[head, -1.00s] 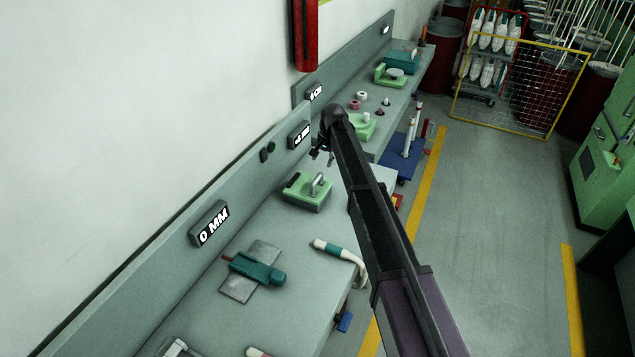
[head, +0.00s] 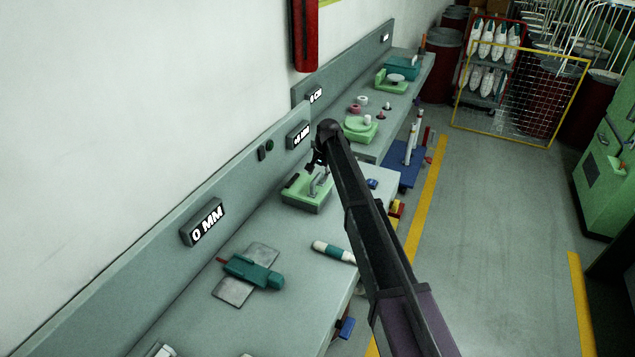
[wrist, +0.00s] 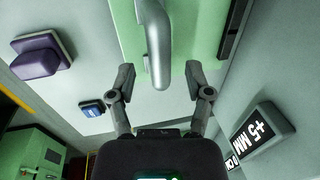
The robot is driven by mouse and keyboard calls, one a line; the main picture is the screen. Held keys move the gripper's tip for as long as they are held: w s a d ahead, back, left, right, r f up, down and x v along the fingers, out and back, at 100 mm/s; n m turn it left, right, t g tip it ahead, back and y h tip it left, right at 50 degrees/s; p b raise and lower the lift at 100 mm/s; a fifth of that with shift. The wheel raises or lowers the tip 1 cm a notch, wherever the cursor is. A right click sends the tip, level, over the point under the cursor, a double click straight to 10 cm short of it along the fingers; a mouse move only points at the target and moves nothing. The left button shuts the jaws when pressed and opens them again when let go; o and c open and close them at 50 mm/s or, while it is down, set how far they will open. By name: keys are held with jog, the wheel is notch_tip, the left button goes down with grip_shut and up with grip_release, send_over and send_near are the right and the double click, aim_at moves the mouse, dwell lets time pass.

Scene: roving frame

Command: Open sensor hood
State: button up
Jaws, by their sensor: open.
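A green box (head: 305,203) with a grey metal handle (head: 322,184) on top sits on the bench below the wall displays. It looks like the sensor hood, and it looks closed. In the wrist view the hood's green surface (wrist: 197,25) fills the upper middle, and the curved handle (wrist: 157,42) reaches down between my fingertips. My gripper (wrist: 160,84) is open, with one finger on each side of the handle's end and gaps visible on both sides. In the head view my gripper (head: 315,164) is at the handle, partly hidden by my arm.
A teal clamp-like tool (head: 252,272) and a white-and-teal tube (head: 332,251) lie nearer on the bench. A purple block (wrist: 38,58) and a blue block (wrist: 92,107) show left in the wrist view. The +5 MM display (wrist: 260,132) is close on the right.

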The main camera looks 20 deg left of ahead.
jog(key=shift+a+f+b, duration=0.15)
jog(key=shift+f+b, duration=0.3)
jog(key=shift+f, duration=0.25)
grip_shut()
